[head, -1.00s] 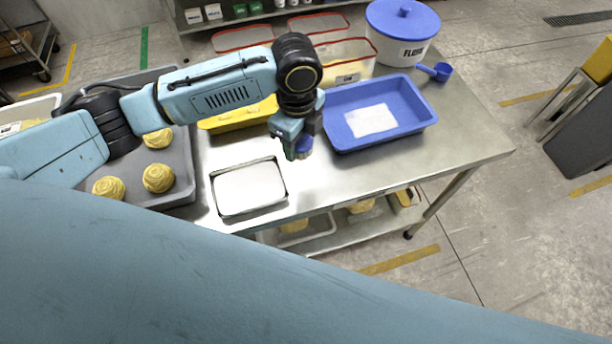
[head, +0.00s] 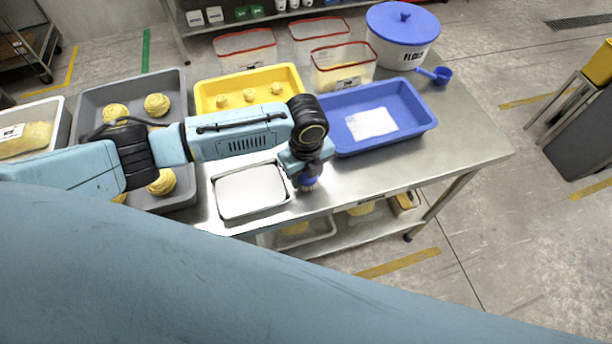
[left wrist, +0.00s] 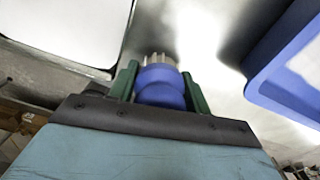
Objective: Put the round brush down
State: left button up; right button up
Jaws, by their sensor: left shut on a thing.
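The round brush (head: 309,182) has a blue body and pale bristles. In the head view it is under my left gripper (head: 305,172), bristles down, at the steel table's front part. My left gripper is shut on it; in the left wrist view the brush (left wrist: 160,88) sits between the two green fingers of the gripper (left wrist: 159,86). The bristles are at or just above the steel surface; I cannot tell if they touch. The brush is just right of the metal tray (head: 250,192) and in front of the blue tray (head: 425,120). My right gripper is not in view.
A yellow tray (head: 203,84) with small dough pieces and a grey tray (head: 180,82) with dough swirls stand to the left. Lidded clear boxes (head: 343,66) and a flour tub (head: 402,45) stand at the back. Steel table (head: 440,165) is bare at the right front.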

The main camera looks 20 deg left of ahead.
pick_arm(q)
jog(key=shift+f, duration=0.8)
jog(key=shift+f, duration=0.1)
jog(key=o, duration=0.6)
jog(key=shift+f, duration=0.1)
notch_tip(320, 180, up, 12)
jog(key=shift+r+p, duration=0.25)
jog(key=shift+p, duration=0.25)
